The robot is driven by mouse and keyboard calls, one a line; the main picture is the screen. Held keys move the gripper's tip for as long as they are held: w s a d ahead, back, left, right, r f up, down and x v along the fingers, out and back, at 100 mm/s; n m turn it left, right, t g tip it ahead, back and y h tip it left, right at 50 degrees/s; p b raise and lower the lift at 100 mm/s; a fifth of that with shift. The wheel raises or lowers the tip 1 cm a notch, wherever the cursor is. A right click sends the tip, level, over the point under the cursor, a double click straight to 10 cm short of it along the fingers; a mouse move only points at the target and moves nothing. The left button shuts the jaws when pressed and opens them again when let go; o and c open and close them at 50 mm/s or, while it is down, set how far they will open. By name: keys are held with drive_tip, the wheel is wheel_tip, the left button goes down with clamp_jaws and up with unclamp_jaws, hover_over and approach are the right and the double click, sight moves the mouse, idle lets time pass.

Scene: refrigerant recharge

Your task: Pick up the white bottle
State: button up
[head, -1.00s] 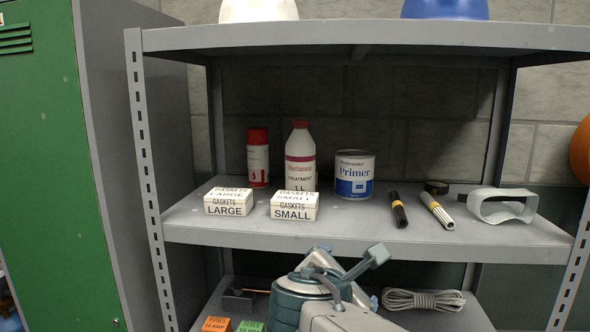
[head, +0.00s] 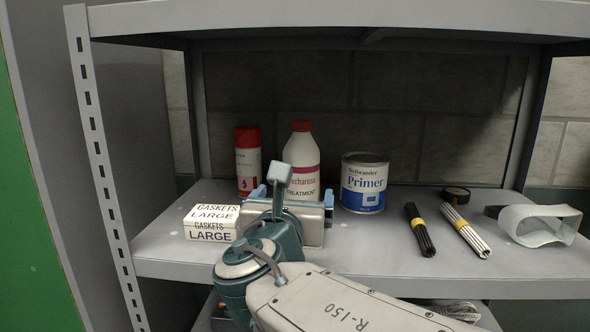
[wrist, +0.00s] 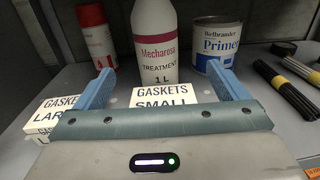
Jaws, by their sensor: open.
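The white bottle (head: 301,164) has a red cap and a red band with the words "Mecharosa TREATMENT". It stands upright at the back of the middle shelf, and my arm hides its lower part in the head view. It also shows in the wrist view (wrist: 155,45), straight ahead between my fingers. My gripper (wrist: 162,88) is open and empty, its two blue fingers spread wide and pointing at the bottle, still short of it. A small gaskets box (wrist: 163,95) lies between the fingers in the wrist view, in front of the bottle.
A red spray can (head: 248,160) stands left of the bottle and a Primer tin (head: 364,182) right of it. A large gaskets box (head: 211,222) sits front left. The upper shelf (head: 330,20) is overhead.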

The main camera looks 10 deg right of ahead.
sight(301, 175)
drive_tip(key=p+x, duration=0.1)
drive_tip(key=x, duration=0.8)
drive_tip(key=shift+a+r+p, duration=0.1)
drive_tip(key=shift+a+p, duration=0.05)
drive_tip(key=shift+p, duration=0.15)
drive_tip(key=shift+a+p+x, duration=0.15)
drive_tip(key=shift+p+x, duration=0.35)
drive_tip(key=shift+x, duration=0.8)
drive_tip(key=shift+a+p+x, duration=0.15)
drive_tip(key=shift+p+x, duration=0.35)
drive_tip(key=shift+x, duration=0.8)
drive_tip(key=shift+w, duration=0.1)
drive_tip(key=c, duration=1.9)
drive_tip(key=shift+o, duration=0.2)
